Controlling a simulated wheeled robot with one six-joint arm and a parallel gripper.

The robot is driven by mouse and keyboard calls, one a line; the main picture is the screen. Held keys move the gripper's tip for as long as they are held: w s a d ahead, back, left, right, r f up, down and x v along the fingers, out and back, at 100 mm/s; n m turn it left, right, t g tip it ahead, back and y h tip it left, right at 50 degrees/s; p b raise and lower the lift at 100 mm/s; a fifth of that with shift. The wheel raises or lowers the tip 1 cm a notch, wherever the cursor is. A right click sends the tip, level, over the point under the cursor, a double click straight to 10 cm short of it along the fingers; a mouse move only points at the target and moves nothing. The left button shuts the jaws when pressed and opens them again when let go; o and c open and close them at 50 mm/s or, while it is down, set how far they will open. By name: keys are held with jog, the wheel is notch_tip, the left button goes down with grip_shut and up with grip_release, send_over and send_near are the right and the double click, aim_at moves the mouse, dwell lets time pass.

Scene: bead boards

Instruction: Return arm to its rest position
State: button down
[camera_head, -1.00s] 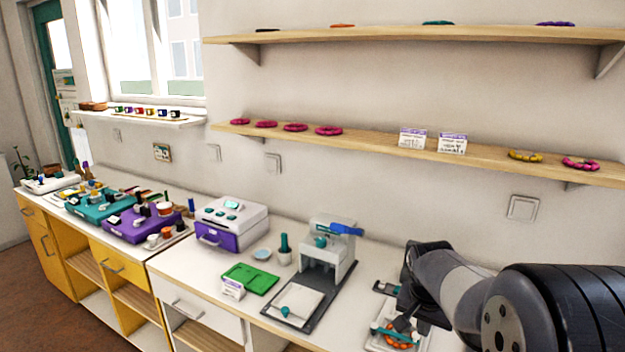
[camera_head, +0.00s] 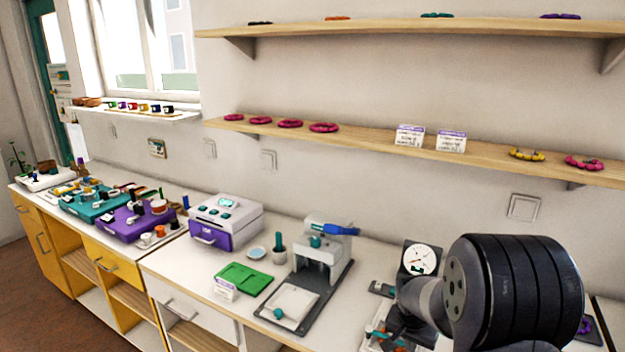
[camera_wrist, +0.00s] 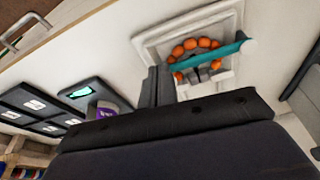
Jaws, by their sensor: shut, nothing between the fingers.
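My arm (camera_head: 425,300) reaches in from the right in the head view, with its near joint large in front. My gripper (camera_wrist: 158,86) shows in the wrist view as dark fingers above the broad dark wrist body. It is shut with nothing held. Just beyond it is a white tray (camera_wrist: 146,42) with an arc of orange beads (camera_wrist: 190,45) and a teal bar (camera_wrist: 215,53) lying across it. In the head view this tray is partly hidden by my arm, and the fingertips cannot be made out.
A dial gauge (camera_head: 420,258) stands right behind my arm. A press with a blue handle (camera_head: 341,230) and a green mat (camera_head: 244,279) are to the left. Purple (camera_head: 212,237) and teal boxes stand farther left. Bracelets lie on two wall shelves (camera_head: 370,140).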

jog(key=s+a, duration=0.1)
jog(key=s, duration=0.1)
jog(key=s+a+r+b, duration=0.1)
jog(key=s+a, duration=0.1)
jog(key=shift+s+a, duration=0.15)
jog(key=shift+a, duration=0.15)
jog(key=v, duration=1)
jog(key=a+f+m+g+y+b, duration=0.3)
jog(key=f+m+y, duration=0.3)
jog(key=m+y, duration=0.2)
jog(key=shift+f+y, duration=0.4)
jog(key=shift+y, duration=0.2)
jog(key=shift+s, duration=0.15)
